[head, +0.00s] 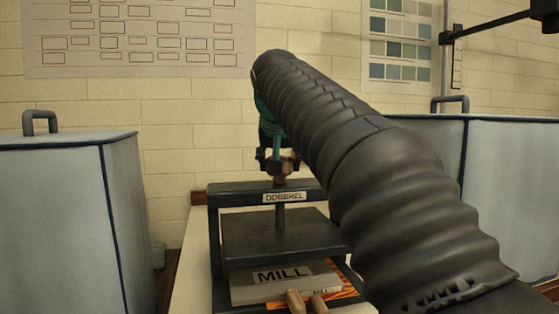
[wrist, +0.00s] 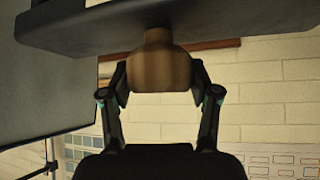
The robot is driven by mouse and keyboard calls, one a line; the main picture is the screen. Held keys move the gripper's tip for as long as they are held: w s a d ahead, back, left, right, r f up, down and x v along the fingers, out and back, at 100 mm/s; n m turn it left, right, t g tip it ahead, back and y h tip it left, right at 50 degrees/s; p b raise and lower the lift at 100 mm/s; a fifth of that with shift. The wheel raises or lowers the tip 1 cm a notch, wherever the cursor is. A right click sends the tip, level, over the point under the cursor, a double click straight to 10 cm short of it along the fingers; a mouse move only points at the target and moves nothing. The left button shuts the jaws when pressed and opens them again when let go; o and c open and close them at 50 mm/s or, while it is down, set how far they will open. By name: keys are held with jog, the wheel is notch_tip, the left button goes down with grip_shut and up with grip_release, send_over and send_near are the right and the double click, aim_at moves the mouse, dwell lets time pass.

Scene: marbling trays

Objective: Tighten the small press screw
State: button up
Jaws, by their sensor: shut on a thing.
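The small press (head: 238,189) has a dark frame with a "DOBBREL" label on its top bar. Its screw (head: 280,216) runs upright through the bar down to a dark flat plate (head: 262,240). The screw's brown wooden knob (wrist: 158,68) shows large in the wrist view; in the head view only a bit of it shows under my gripper (head: 277,163). My gripper also shows in the wrist view (wrist: 160,84), its two fingers shut on opposite sides of the knob. The dark bar (wrist: 90,32) lies just past the knob there.
Pale blue cabinets (head: 50,220) stand left and right (head: 510,190). A brick wall with posters is behind.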

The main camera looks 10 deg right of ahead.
jog(key=o, duration=1.2)
jog(key=v, duration=1.2)
